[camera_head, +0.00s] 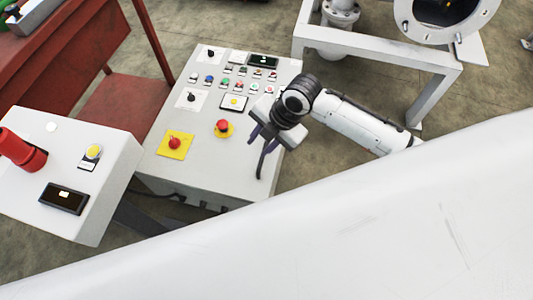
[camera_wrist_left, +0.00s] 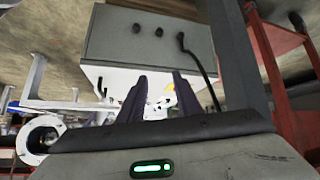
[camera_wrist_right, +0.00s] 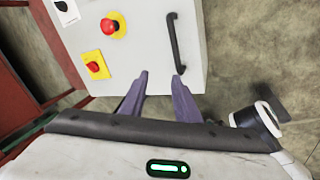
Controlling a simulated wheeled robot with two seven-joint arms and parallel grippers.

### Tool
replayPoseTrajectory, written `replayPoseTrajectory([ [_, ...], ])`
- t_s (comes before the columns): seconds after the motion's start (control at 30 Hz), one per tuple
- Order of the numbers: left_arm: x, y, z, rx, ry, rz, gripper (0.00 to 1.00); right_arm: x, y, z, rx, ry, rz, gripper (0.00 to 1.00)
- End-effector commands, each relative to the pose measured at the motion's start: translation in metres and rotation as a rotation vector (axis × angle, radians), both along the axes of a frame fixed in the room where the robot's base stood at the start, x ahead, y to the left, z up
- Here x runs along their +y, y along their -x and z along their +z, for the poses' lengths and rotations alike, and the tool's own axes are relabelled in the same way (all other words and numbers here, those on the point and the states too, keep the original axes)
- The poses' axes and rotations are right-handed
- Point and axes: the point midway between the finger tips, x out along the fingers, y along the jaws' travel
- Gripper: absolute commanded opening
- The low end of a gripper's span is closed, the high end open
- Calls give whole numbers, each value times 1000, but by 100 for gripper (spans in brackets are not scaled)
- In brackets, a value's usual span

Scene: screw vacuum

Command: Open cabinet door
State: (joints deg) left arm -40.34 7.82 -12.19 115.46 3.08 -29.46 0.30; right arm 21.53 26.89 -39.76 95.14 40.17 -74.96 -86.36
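The light grey control cabinet (camera_head: 205,130) stands left of centre in the head view, with a sloping top covered in buttons. A black bar handle (camera_head: 266,160) is near the right edge of its top face. In the right wrist view the handle (camera_wrist_right: 175,43) lies just beyond the fingertips. My right gripper (camera_head: 262,140) is over the cabinet's right edge, close to the handle. In the right wrist view its purple fingers (camera_wrist_right: 160,82) are apart with nothing between them. My left gripper (camera_wrist_left: 160,82) is out of the head view; its own view shows the fingers apart and empty.
Red emergency buttons (camera_head: 174,143) on yellow plates sit on the cabinet top. A second white console (camera_head: 75,165) stands at the left, near a red metal frame (camera_head: 100,55). A white frame (camera_head: 375,55) stands at the back right. Floor shows between them.

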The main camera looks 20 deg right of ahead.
Motion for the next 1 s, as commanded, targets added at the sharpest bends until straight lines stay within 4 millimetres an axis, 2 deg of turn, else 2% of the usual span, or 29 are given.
replayPoseTrajectory([
  [0.03,0,-1,-13,-3,0,-2,31,-12,-11,-3,-9,57,95,29],
  [0.2,-1,-4,-17,-14,0,-6,31,-37,-20,9,7,171,321,29],
  [0.37,-1,-4,-19,-13,0,-7,31,-42,-22,6,16,197,384,29],
  [0.8,-1,-9,-31,-30,10,-6,31,-29,-29,-68,15,194,382,29],
  [1.0,-2,-9,-31,-34,17,-1,31,-27,-32,-84,13,195,381,29],
])
